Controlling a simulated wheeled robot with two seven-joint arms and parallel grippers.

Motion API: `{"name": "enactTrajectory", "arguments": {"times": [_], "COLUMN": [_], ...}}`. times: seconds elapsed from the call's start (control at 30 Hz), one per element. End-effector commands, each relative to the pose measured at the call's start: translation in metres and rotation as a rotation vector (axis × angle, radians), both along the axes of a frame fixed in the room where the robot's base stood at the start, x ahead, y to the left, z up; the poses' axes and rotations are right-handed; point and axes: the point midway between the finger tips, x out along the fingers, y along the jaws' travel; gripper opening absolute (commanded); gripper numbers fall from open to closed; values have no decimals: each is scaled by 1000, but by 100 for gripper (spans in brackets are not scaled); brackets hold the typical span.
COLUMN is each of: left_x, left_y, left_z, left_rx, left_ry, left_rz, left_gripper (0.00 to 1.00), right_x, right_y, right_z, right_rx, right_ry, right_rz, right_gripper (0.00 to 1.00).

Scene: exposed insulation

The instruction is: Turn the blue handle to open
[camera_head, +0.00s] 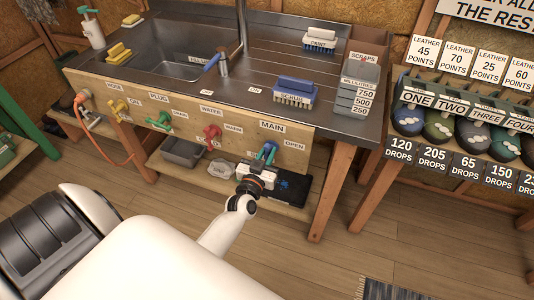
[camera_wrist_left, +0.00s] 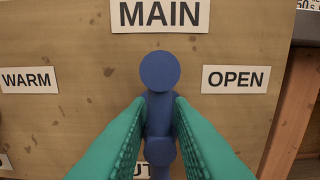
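The blue handle (camera_wrist_left: 159,72) sits under the MAIN sign (camera_wrist_left: 160,14) on the wooden panel, with the OPEN label (camera_wrist_left: 236,79) to its right. It points roughly straight up and down in the wrist view. It also shows in the head view (camera_head: 272,145). My left gripper (camera_wrist_left: 160,104) has its teal fingers on both sides of the handle's shaft, snug against it. In the head view the left gripper (camera_head: 266,158) reaches up to the handle from below. The label under the handle is mostly hidden. My right gripper is not in view.
Red (camera_head: 212,131), green (camera_head: 162,117) and yellow (camera_head: 118,105) handles line the panel to the left. A metal sink (camera_head: 182,70) is above. A grey bin (camera_head: 183,152) and a dark tray (camera_head: 297,188) are on the shelf below.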

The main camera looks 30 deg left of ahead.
Motion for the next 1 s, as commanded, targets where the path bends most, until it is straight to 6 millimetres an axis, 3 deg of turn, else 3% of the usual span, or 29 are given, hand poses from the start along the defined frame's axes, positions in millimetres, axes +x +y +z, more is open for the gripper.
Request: {"name": "enactTrajectory", "arguments": {"times": [0.47, 1.0], "left_x": [0, -1], "left_y": [1, 6], "left_z": [0, -2], "left_rx": [-108, -578], "left_ry": [-26, -140], "left_rz": [-1, 0], "left_gripper": [0, 0], "right_x": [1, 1], "right_y": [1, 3], "right_z": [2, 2], "right_rx": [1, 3], "right_ry": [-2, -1], "right_rz": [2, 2], "right_gripper": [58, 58]}}
